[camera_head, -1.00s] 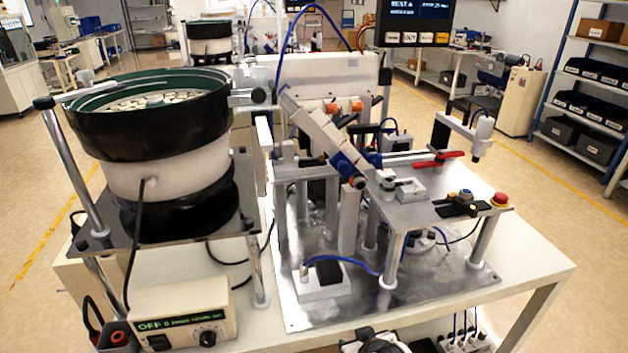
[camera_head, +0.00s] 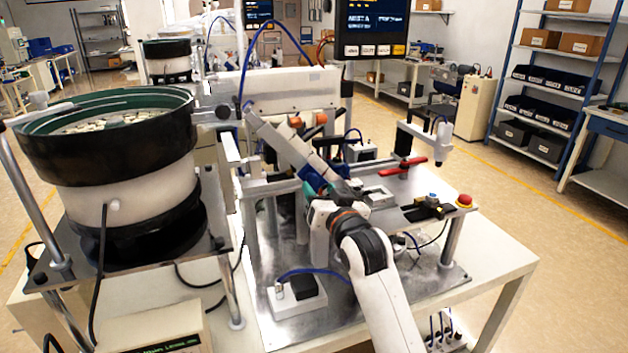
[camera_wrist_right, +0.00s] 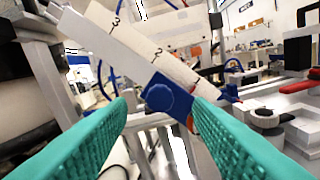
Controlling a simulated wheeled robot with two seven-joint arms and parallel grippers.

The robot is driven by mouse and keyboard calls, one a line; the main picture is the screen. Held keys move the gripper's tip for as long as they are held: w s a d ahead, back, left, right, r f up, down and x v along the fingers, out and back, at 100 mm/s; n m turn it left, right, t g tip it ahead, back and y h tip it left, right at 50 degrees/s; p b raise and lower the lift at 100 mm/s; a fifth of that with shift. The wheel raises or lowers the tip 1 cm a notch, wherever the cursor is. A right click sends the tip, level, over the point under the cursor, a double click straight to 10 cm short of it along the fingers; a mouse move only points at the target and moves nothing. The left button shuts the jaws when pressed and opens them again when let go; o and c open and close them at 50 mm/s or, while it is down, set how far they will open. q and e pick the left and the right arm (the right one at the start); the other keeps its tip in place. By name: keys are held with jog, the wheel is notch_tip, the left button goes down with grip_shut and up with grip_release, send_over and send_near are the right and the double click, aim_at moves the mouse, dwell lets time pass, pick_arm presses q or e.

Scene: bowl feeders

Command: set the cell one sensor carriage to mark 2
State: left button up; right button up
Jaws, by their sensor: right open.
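The sensor carriage is a blue block with a round knob (camera_wrist_right: 168,97), low on a sloping white rail (camera_wrist_right: 125,55) in the right wrist view. The rail carries a scale with the numerals 3 and 2 readable; the carriage sits below the 2. The same rail slopes down to the right in the head view (camera_head: 285,140), its lower end partly hidden by my arm. My right gripper (camera_wrist_right: 160,106) is open, its teal fingers either side of the carriage in the picture; contact cannot be told. It also shows at the rail's lower end in the head view (camera_head: 326,186). My left gripper is out of view.
A bowl feeder (camera_head: 105,150) stands at the left. A red lever (camera_head: 405,164), a red button (camera_head: 464,201) and a post (camera_head: 443,140) stand on the raised metal plate to the right of the rail. A small white box (camera_head: 298,298) sits in front.

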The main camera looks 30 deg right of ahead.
aim_at(313, 181)
jog(key=shift+x, duration=2.05)
grip_shut()
